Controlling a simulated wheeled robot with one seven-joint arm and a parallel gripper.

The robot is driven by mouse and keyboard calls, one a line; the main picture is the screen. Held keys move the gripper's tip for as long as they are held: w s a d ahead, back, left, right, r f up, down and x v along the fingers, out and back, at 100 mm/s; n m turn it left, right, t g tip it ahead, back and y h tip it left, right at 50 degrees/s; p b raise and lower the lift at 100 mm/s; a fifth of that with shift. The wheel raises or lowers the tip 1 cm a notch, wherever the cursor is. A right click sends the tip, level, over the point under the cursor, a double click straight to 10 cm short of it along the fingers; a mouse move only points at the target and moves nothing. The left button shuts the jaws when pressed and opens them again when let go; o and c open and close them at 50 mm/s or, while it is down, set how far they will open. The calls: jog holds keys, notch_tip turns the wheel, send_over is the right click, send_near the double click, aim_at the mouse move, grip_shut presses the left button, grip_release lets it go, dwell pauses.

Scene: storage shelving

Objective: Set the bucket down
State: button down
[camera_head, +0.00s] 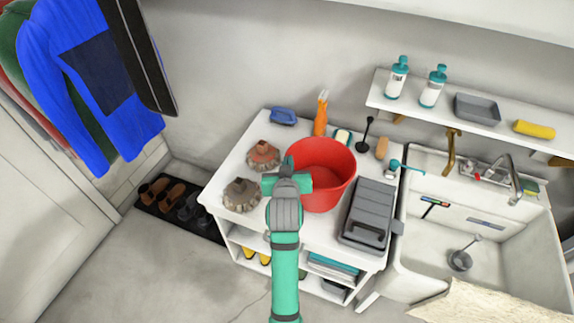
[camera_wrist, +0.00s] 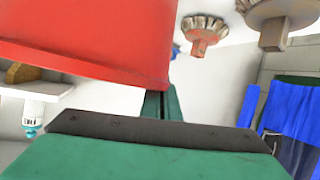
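The red bucket (camera_head: 325,158) is upright over the white table (camera_head: 240,152), between the scrub brushes and the grey case. I cannot tell whether its base touches the tabletop. My gripper (camera_head: 289,165) is at the bucket's near left rim. In the wrist view the bucket wall (camera_wrist: 85,40) fills the upper left. The narrow fingers (camera_wrist: 161,104) are close together at the rim, apparently pinching it; the fingertips are partly hidden.
Two scrub brushes (camera_head: 263,157) (camera_head: 241,196) stand left of the bucket. The grey case (camera_head: 367,214) stands close on the right. An orange spray bottle (camera_head: 321,115), a black ladle-like tool (camera_head: 364,134) and a brown brush (camera_head: 382,148) are behind. A sink (camera_head: 460,220) is at right.

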jog(key=shift+w+a+f, duration=0.15)
jog(key=shift+a+f, duration=0.05)
jog(key=shift+f, duration=0.8)
jog(key=shift+w+a+f, duration=0.15)
jog(key=shift+f, duration=0.95)
jog(key=c, duration=2)
grip_release()
